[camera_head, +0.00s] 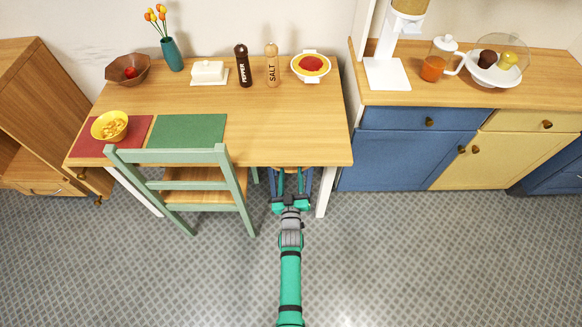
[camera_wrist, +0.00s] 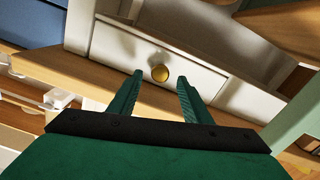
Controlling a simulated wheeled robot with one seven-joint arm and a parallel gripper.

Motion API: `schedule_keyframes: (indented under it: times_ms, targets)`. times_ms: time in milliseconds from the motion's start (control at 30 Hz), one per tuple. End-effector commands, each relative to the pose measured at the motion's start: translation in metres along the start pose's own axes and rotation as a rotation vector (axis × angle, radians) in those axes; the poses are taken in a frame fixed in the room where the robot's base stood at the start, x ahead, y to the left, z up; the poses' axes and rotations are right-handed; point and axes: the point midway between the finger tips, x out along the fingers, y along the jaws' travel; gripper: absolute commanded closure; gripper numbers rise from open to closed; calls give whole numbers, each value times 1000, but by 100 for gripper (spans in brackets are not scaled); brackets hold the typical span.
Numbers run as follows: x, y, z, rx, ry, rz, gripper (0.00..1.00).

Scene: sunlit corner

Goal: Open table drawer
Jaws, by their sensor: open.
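The wooden table (camera_head: 290,125) stands against the wall. Its white drawer front (camera_wrist: 205,78) with a round brass knob (camera_wrist: 160,73) shows in the wrist view. The drawer looks closed there. In the head view the drawer front is hidden under the tabletop edge. My gripper (camera_head: 291,178) is at the table's front edge, right of the green chair, with its tips partly under the tabletop. In the wrist view my gripper (camera_wrist: 160,78) is open, with one finger on each side of the knob in the picture. I cannot tell whether either finger touches it.
A green chair (camera_head: 180,185) stands left of my gripper. A white table leg (camera_head: 328,188) and a blue cabinet (camera_head: 405,150) are to the right. A pepper mill (camera_head: 243,66), a salt mill (camera_head: 272,65) and bowls stand on the table. The floor in front is clear.

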Motion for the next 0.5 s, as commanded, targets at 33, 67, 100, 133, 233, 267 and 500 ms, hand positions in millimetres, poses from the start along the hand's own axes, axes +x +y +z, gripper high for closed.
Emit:
schedule_keyframes:
  times_ms: [33,67,100,133,233,267,500]
  targets:
    - [9,0,-1,-1,1,0,56]
    - [12,0,-1,-1,1,0,56]
    - [17,0,-1,-1,1,0,56]
    - [20,0,-1,-1,1,-1,56]
    - [28,0,-1,0,1,0,56]
    - [30,0,-1,0,1,0,56]
    - [34,1,0,0,-1,1,56]
